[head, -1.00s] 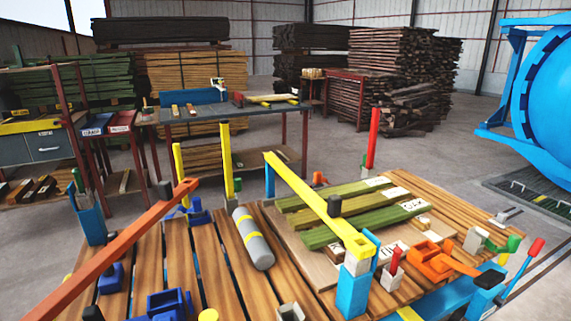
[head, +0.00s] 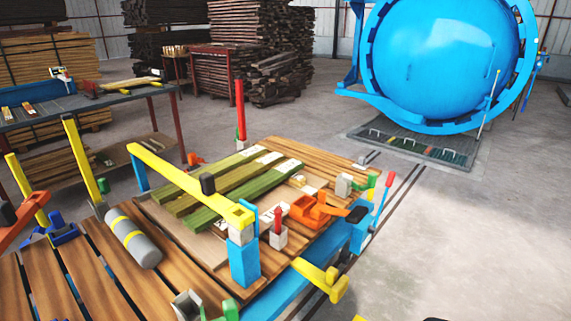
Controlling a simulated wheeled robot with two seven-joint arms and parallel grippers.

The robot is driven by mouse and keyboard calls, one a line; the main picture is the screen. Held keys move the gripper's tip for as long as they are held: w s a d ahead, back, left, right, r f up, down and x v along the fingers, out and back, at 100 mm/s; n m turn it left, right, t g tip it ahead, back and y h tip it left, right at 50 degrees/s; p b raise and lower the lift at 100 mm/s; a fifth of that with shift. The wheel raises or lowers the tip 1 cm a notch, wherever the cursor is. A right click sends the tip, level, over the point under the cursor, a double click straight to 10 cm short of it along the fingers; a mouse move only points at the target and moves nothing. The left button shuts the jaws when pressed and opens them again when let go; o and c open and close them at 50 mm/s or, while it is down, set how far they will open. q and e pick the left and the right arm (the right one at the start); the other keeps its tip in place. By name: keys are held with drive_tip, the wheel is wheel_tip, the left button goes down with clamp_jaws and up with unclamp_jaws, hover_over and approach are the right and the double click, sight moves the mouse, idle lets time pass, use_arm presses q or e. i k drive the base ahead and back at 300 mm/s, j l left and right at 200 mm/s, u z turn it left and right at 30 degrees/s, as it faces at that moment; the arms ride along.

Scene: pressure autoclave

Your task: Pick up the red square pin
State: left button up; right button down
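A short red pin (head: 278,221) stands upright in a pale grey block (head: 278,238) on the near right part of the wooden-slatted cart (head: 172,240), just right of a blue post (head: 244,262). It looks like the red square pin, though its cross-section is too small to tell. A taller red post (head: 240,103) stands upright at the cart's far edge. Neither of my grippers can be made out in the head view.
A yellow bar (head: 185,180) crosses above green boards (head: 232,188). An orange clamp (head: 313,210) is right of the pin. A grey cylinder (head: 133,240) lies on the slats. The blue autoclave (head: 445,60) stands at the back right. Floor (head: 470,240) at the right is clear.

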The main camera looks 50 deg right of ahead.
sight(277, 212)
drive_tip(key=z, duration=1.55)
